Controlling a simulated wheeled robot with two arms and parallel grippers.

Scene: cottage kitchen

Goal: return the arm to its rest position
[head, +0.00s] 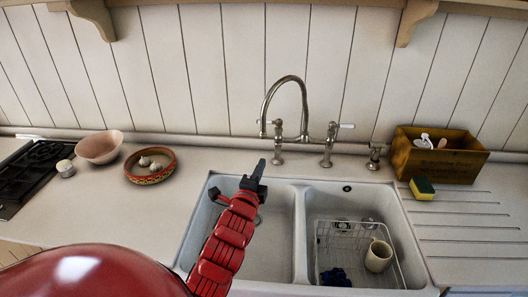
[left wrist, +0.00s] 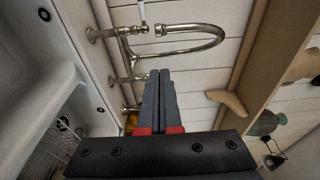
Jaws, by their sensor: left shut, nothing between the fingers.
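My left arm, red, reaches up from the bottom of the head view over the left basin of the double sink (head: 299,240). Its black left gripper (head: 259,168) is near the sink's back edge, in front of the tap (head: 287,110). In the left wrist view the two fingers (left wrist: 160,75) lie together, shut and empty. The tap (left wrist: 190,38) also shows there beyond the fingertips. My right gripper is not in view.
The right basin holds a wire rack (head: 345,255) with a cream mug (head: 378,256). A wooden box (head: 440,160) and a sponge (head: 422,188) stand right. A patterned bowl (head: 150,175), a pink bowl (head: 99,147) and a hob (head: 35,170) are left.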

